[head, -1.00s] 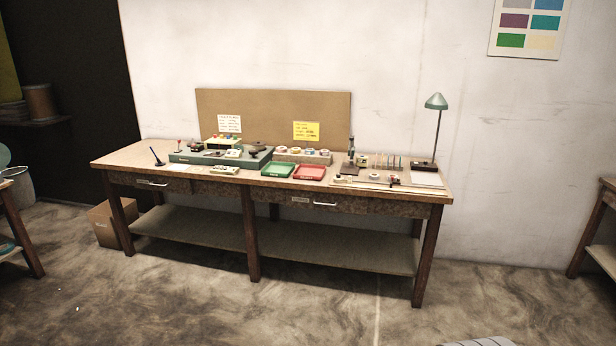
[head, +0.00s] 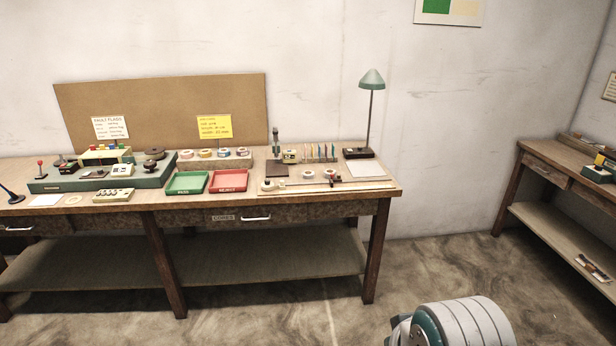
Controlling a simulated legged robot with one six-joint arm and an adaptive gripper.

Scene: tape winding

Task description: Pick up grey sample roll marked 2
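Several small tape rolls (head: 205,153) stand in a row on a holder (head: 228,163) behind the two trays on the workbench. Their number marks are too small to read, so I cannot tell which one is the grey roll marked 2. Another small pale roll (head: 308,174) lies on the right part of the bench. My gripper is not in view. A rounded white and teal part, seemingly of my own arm, shows at the bottom right, well in front of the bench.
A green tray (head: 187,183) and a red tray (head: 228,181) sit at the front of the workbench (head: 143,199). A teal machine (head: 103,181) stands left of them, a lamp (head: 371,80) at the right. A second bench (head: 570,175) is at far right. Floor in front is clear.

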